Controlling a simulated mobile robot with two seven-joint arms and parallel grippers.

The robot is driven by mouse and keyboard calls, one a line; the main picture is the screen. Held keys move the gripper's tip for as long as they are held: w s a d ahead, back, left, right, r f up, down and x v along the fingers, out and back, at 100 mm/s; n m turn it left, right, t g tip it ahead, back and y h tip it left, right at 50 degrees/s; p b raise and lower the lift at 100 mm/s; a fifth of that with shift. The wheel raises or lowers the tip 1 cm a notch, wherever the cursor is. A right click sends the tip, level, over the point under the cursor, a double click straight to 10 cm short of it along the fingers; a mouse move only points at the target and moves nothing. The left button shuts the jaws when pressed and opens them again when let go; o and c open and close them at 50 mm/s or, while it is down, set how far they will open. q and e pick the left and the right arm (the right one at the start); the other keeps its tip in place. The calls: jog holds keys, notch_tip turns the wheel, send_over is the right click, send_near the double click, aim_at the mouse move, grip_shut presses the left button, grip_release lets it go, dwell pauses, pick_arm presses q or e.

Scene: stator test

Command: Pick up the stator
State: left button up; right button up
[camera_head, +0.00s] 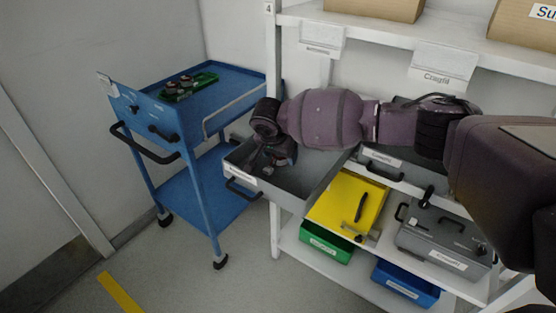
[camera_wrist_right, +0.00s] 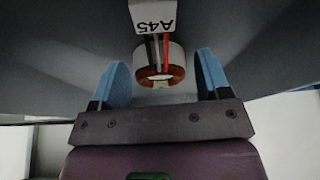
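The stator (camera_wrist_right: 158,69) shows in the right wrist view as a short pale ring with a copper-coloured inside. Dark and red wires run from it to a white tag marked A45 (camera_wrist_right: 166,16). It lies in a grey bin, just beyond my right gripper (camera_wrist_right: 163,78). The two blue fingers are apart, one on each side of the stator, with a visible gap to it on both sides. In the head view my right gripper (camera_head: 272,158) points down into the open grey bin (camera_head: 300,186), and the stator cannot be made out there. My left gripper is not in view.
A blue cart (camera_head: 225,88) with a green tray (camera_head: 190,88) of dark parts stands left of the shelf. A yellow-topped box (camera_head: 347,200) and a lidded grey case (camera_head: 440,237) stand right of the bin. Green (camera_head: 325,243) and blue (camera_head: 405,284) bins sit below.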

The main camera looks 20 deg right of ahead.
jog(key=c, duration=0.8)
